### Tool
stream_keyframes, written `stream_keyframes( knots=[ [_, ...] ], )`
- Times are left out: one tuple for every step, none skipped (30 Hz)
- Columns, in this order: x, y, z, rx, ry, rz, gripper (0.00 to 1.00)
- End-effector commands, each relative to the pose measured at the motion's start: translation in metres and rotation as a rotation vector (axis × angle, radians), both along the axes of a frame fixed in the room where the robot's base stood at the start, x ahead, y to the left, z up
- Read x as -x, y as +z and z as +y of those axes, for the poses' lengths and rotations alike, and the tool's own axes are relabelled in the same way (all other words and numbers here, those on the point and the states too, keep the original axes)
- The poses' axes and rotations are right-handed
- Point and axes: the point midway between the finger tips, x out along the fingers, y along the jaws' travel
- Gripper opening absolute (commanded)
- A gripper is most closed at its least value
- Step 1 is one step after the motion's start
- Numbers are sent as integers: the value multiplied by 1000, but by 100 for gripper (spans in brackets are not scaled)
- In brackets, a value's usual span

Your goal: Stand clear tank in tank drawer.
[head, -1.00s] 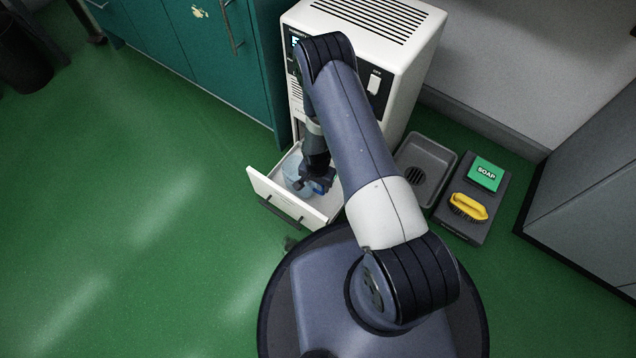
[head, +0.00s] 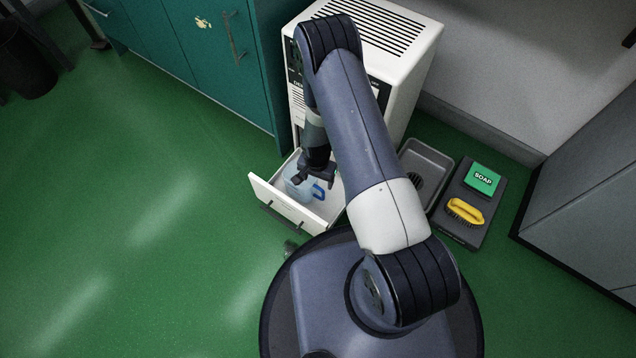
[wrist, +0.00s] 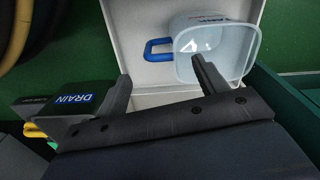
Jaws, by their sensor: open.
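The clear tank (head: 297,183), a bluish see-through container with a blue handle (head: 318,190), stands in the pulled-out white tank drawer (head: 268,206). In the wrist view the tank (wrist: 232,62) is upright with its open top showing, and its blue handle (wrist: 158,50) points left. My gripper (head: 315,180) is above the drawer, over the tank. In the wrist view my gripper (wrist: 165,85) is open, its fingers wide apart with nothing held between them. One finger overlaps the tank's near side in that view; I cannot tell whether it touches.
The drawer belongs to the white machine (head: 410,70). To its right are a grey basin (head: 438,160) and a dark tray (head: 456,229) with green soap (head: 482,179) and a yellow brush (head: 465,210). Teal cabinets (head: 215,60) stand left.

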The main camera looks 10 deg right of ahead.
Motion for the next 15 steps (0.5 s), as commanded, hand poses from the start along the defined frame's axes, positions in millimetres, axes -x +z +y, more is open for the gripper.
stream_keyframes(
  knots=[
    [0, 15, 0, 0, 0, -1, 68],
    [-1, 20, 0, 0, 0, -1, 68],
    [0, 26, 1, 0, 0, 0, 68],
    [0, 30, 1, 0, 1, 0, 68],
    [0, 34, 1, 0, 1, 0, 68],
    [0, 39, 1, 0, 1, -1, 68],
    [0, 41, 1, -1, 1, -1, 68],
    [0, 43, 1, 0, 1, 0, 68],
    [0, 45, 1, 0, 1, 0, 68],
    [0, 46, 1, 0, 1, 0, 68],
    [0, 47, 1, 0, 1, 0, 68],
    [0, 48, 1, 0, 1, 0, 68],
    [1, 48, 1, -1, 1, 1, 68],
    [1, 48, 1, -1, 1, 1, 68],
    [1, 48, 1, -1, 1, 1, 68]
  ],
)
